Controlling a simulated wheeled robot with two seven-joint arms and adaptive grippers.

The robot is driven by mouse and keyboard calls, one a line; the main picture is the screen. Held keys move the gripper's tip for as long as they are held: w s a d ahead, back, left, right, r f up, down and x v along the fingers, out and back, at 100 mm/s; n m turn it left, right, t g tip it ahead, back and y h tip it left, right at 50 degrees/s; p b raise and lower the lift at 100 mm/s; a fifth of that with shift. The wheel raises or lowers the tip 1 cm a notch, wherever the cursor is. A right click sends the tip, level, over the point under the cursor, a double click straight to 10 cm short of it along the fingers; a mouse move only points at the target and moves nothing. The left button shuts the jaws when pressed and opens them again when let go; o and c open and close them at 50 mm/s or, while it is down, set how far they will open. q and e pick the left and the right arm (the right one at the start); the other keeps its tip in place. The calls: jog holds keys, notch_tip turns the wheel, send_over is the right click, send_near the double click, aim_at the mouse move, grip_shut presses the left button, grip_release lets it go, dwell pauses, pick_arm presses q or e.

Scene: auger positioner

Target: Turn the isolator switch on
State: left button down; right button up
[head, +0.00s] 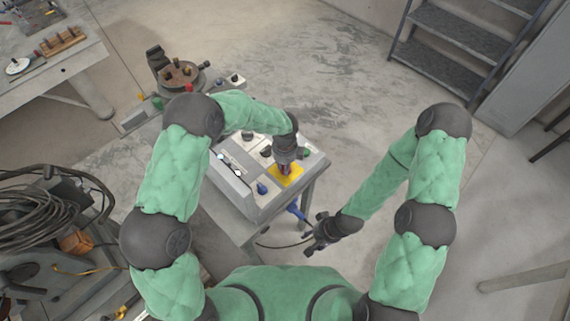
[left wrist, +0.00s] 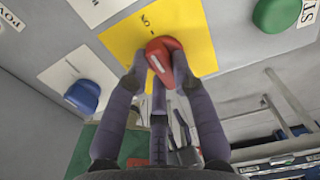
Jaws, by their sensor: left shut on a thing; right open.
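The isolator switch is a red handle (left wrist: 163,62) on a yellow plate (left wrist: 125,38) on the grey control box. The yellow plate also shows in the head view (head: 293,178), with the handle mostly hidden under my gripper. My left gripper (left wrist: 160,75) is shut on the red handle, with a finger on each side of it; it also shows in the head view (head: 285,165). My right gripper (head: 312,246) is open and empty, low beside the table, apart from the box.
The control box (head: 240,190) also carries a blue knob (left wrist: 82,96) and a green button (left wrist: 276,14). A round fixture (head: 180,75) stands behind it. Cables (head: 40,215) lie at the left, and metal stairs (head: 455,30) stand at the back right. Floor right of the box is open.

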dwell(0.3)
pick_arm(q)
jog(key=c, duration=1)
grip_release()
jog(key=shift+c, duration=0.2)
notch_tip(320, 180, up, 12)
